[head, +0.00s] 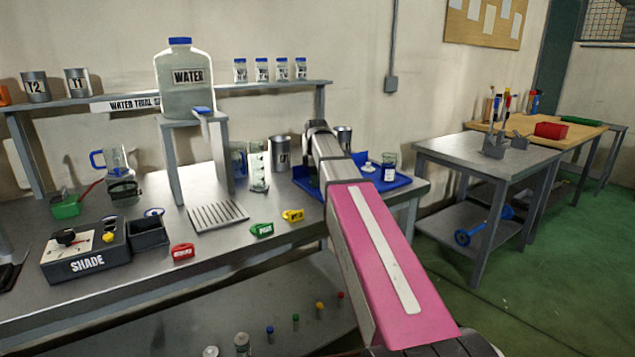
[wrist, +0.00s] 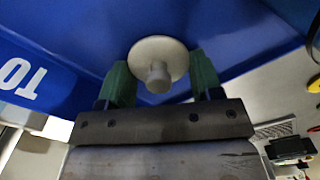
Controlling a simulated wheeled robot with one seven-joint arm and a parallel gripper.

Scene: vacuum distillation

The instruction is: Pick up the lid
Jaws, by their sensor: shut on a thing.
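In the wrist view the lid (wrist: 158,52) is a round off-white disc with a small knob (wrist: 158,78) facing the camera. My gripper (wrist: 161,66) has one green finger on each side of it and is shut on the lid. The blue tray (wrist: 250,30) fills the background; whether the lid touches it cannot be told. In the head view my arm hides the gripper and the held lid. The blue tray (head: 404,183) shows there at the right end of the bench.
A small white object (head: 370,168) and a labelled jar (head: 389,172) stand on the tray, right of my arm. A water jug (head: 186,95) sits on a raised stand.

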